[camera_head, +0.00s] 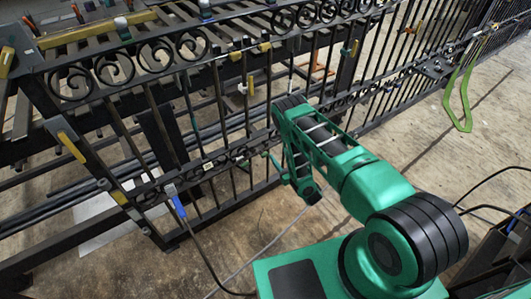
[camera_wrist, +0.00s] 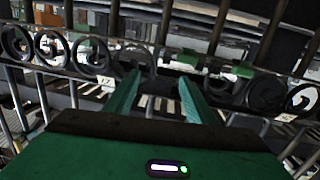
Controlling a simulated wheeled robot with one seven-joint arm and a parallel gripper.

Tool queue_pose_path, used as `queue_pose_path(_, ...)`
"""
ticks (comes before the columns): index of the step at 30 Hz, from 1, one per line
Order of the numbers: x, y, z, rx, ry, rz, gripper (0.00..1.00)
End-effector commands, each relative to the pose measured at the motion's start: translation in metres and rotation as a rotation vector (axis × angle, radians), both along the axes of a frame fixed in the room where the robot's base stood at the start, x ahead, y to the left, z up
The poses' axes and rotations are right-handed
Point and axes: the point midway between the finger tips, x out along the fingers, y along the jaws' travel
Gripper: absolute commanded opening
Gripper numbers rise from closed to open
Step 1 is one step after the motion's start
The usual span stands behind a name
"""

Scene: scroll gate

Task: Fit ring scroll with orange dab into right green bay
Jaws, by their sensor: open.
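The dark iron gate (camera_head: 215,50) crosses the head view, with a row of scrolls (camera_head: 130,63) along its upper band and a smaller scroll band lower down. My gripper (camera_head: 273,163) is beside the lower band, at the gate's near side. In the wrist view my gripper (camera_wrist: 157,82) has its two green fingers spread, with nothing held between them. They point at a band of rings and scrolls (camera_wrist: 52,48), with a gap around the fingertips. Small green patches (camera_wrist: 62,48) show behind or on this band. I cannot make out an orange dab, nor tell which patch is the right bay.
Upright bars stand close around my gripper. White labels (camera_wrist: 105,81) sit on the band. Clamps and a blue-handled tool (camera_head: 178,205) hang on the gate. A green strap (camera_head: 463,95) hangs at the right. Cables (camera_head: 205,255) cross the floor. Open concrete floor (camera_head: 430,140) lies to the right.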

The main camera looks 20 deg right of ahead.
Motion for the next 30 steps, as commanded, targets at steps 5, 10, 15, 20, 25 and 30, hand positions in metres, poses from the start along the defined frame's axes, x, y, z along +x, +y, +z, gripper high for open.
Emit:
queue_pose_path(5, -0.038, 0.019, -0.025, 0.038, -0.041, 0.076, 0.50)
queue_pose_path(10, -0.048, 0.022, -0.030, 0.053, -0.061, 0.098, 0.50)
queue_pose_path(15, -0.032, 0.024, -0.030, 0.054, -0.064, 0.095, 0.50)
queue_pose_path(20, -0.006, 0.030, -0.030, 0.052, -0.064, 0.093, 0.50)
queue_pose_path(25, 0.022, 0.039, -0.030, 0.052, -0.064, 0.091, 0.50)
queue_pose_path(30, 0.042, 0.045, -0.030, 0.053, -0.063, 0.090, 0.50)
